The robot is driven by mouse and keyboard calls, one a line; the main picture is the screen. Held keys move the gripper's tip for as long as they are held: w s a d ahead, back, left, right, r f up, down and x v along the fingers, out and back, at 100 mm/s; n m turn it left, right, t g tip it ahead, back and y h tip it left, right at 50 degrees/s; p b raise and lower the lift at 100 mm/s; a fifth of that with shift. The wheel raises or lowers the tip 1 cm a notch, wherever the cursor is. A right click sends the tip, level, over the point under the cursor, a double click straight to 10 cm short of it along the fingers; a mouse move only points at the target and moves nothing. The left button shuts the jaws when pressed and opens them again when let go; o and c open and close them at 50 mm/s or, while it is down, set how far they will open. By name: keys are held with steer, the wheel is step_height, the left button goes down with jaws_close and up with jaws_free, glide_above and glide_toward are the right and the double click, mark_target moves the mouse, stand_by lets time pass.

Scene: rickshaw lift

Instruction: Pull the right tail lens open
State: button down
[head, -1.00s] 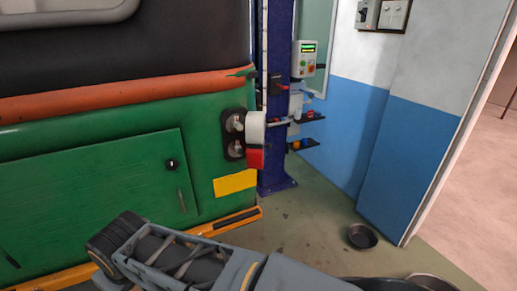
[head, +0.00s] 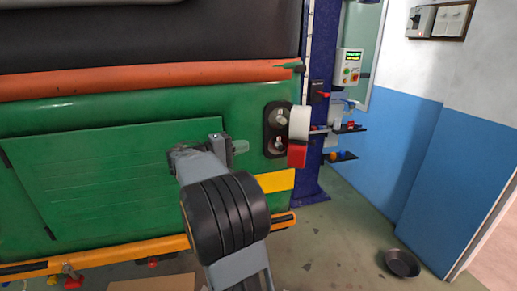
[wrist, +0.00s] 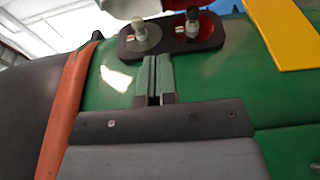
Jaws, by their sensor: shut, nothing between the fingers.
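The right tail lens (head: 299,123), white above and red below, stands swung out on the right side of its black lamp base (head: 268,133). Two bulbs show uncovered in the base. In the wrist view the base (wrist: 175,42) lies just beyond my fingertips, with the lens (wrist: 130,8) cut off at the top edge. My gripper (head: 230,147) is in front of the green rear panel, left of the lamp and apart from the lens. In the wrist view its fingers (wrist: 154,75) are together with nothing between them.
A blue post (head: 316,165) with small shelves and a control box (head: 349,66) stands right of the vehicle. A yellow plate (head: 276,181) is below the lamp. A dark round pan (head: 402,263) lies on the floor at right, with open floor around it.

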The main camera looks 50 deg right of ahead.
mark_target(303, 138)
steer(key=s+a+p+x, duration=0.1)
steer(key=s+p+x, duration=0.1)
steer(key=x, duration=1)
steer(key=shift+s+p, duration=0.35)
steer(key=shift+p, duration=0.55)
steer(key=shift+a, duration=0.15)
